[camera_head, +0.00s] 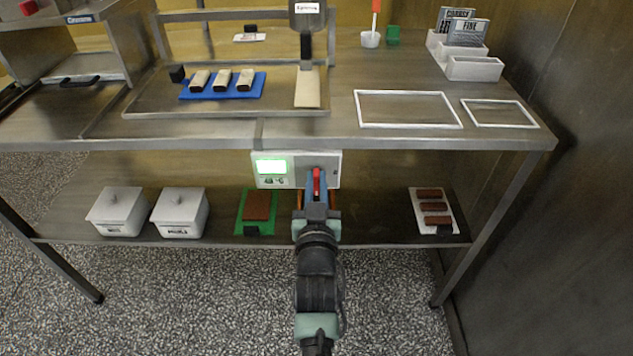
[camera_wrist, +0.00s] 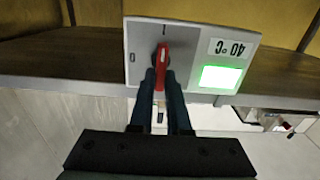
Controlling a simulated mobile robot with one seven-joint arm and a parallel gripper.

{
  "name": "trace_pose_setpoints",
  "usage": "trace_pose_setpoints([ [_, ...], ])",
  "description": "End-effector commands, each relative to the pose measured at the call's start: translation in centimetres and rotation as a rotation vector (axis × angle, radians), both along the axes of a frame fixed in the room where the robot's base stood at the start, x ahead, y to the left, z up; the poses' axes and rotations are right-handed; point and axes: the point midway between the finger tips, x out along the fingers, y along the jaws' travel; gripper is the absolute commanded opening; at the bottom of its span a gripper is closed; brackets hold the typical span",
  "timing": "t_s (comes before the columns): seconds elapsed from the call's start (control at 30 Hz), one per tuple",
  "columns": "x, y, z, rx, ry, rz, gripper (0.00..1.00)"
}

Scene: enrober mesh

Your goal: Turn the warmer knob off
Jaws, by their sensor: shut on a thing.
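The warmer control box (camera_head: 331,158) is a pale grey panel under the front edge of the steel table. It carries a red knob (camera_head: 317,178) and a lit green-white display (camera_head: 271,167). In the wrist view, turned upside down, the red knob (camera_wrist: 162,60) stands with its long side upright, near a small line mark. A label there reads 40 °C (camera_wrist: 230,47). My gripper (camera_head: 317,185) reaches the box from the front. Its two dark fingers (camera_wrist: 165,85) are shut on the knob's near end. The fingers hide part of the knob in the head view.
The table's front edge (camera_head: 420,144) runs just above my gripper. On the lower shelf stand two white lidded bins (camera_head: 118,211), a green tray (camera_head: 256,228) with a brown slab, and a white tray (camera_head: 456,218) with brown bars. The shelf beside my gripper's right is clear.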

Motion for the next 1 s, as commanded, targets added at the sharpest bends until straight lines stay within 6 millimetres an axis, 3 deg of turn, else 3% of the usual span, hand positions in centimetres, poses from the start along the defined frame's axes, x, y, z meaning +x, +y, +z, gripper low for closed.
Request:
trace_pose_setpoints([
  [0.37,-0.02,0.17,-0.03,-0.138,0.000,0.000,0.00],
  [1.0,-0.01,0.91,-0.37,-0.727,0.001,0.001,0.00],
])
